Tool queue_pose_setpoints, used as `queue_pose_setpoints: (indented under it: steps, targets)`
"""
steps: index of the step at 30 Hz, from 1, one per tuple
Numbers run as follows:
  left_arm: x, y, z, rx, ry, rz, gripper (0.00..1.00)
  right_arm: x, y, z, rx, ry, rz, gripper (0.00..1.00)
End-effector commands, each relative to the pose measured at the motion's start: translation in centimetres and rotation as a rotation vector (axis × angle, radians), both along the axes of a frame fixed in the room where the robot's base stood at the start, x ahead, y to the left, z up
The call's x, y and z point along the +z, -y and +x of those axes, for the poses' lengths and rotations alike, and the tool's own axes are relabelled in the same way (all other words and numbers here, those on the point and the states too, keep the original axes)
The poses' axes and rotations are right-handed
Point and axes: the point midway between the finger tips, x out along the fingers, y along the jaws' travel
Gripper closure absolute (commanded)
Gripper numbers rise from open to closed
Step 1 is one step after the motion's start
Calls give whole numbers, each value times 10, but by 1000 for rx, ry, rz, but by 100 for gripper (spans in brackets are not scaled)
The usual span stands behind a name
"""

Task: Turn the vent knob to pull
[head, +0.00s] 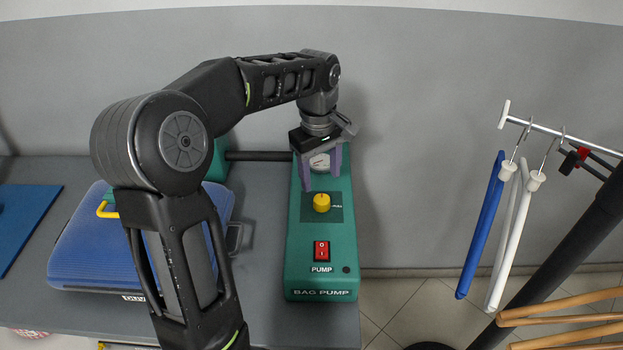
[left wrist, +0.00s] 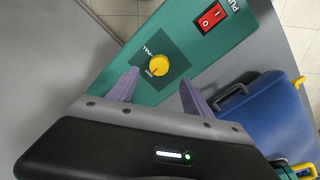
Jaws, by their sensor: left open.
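The yellow vent knob (head: 321,202) sits on a dark plate on top of the green bag pump (head: 320,285). In the left wrist view the knob (left wrist: 159,65) has small white lettering beside it, one word looking like PULL; which way its mark points is hard to tell. My left gripper (head: 322,177) is open and empty, pointing down just behind the knob in the head view. In the left wrist view its two purple fingers (left wrist: 158,86) are spread apart, with the knob a little beyond the gap between their tips, apart from them. My right gripper is not in view.
A blue duvet bag (head: 85,245) lies left on the grey table. Hangers (head: 482,225) hang from a rail at right.

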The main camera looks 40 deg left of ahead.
Motion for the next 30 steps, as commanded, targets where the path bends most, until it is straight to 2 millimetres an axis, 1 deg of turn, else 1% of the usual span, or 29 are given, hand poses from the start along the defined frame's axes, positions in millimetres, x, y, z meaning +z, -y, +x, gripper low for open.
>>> queue_pose_setpoints:
  steps: [11,16,20,27,30]
  targets:
    - [0,0,0,-2,1,0,42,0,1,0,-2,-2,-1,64]
    - [-7,0,1,-1,0,0,42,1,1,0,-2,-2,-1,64]
    - [-22,1,1,-2,-2,0,42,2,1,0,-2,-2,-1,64]
    - [-60,2,2,-2,-4,-2,42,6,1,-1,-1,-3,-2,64]
    - [-71,2,3,-1,-2,0,42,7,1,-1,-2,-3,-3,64]
